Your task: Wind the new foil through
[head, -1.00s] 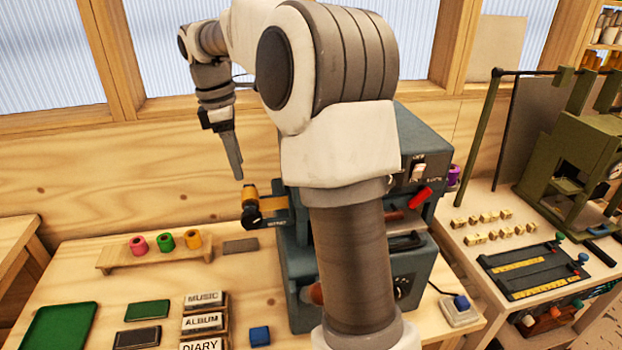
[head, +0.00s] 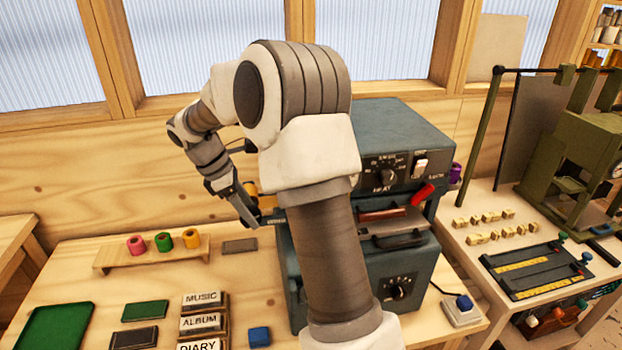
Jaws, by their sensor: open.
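The blue-grey foil machine (head: 395,130) stands at the back of the bench, partly hidden by my arm. A gold-orange foil roll (head: 267,202) sits on its left side holder, mostly hidden behind my gripper. A purple roll (head: 455,172) shows at the machine's right side. My gripper (head: 250,218) is open and points down and right in front of the gold roll and the dark knob below it. I cannot tell whether it touches either. Pink (head: 136,245), green (head: 163,241) and orange (head: 191,239) rolls stand on a wooden rack (head: 150,258) at the left.
Label blocks reading MUSIC, ALBUM and DIARY (head: 202,321), a blue block (head: 259,336) and a green tray (head: 60,330) lie in front. A red lever (head: 423,194) sticks out of the machine. An olive press (head: 575,160) stands on the right bench.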

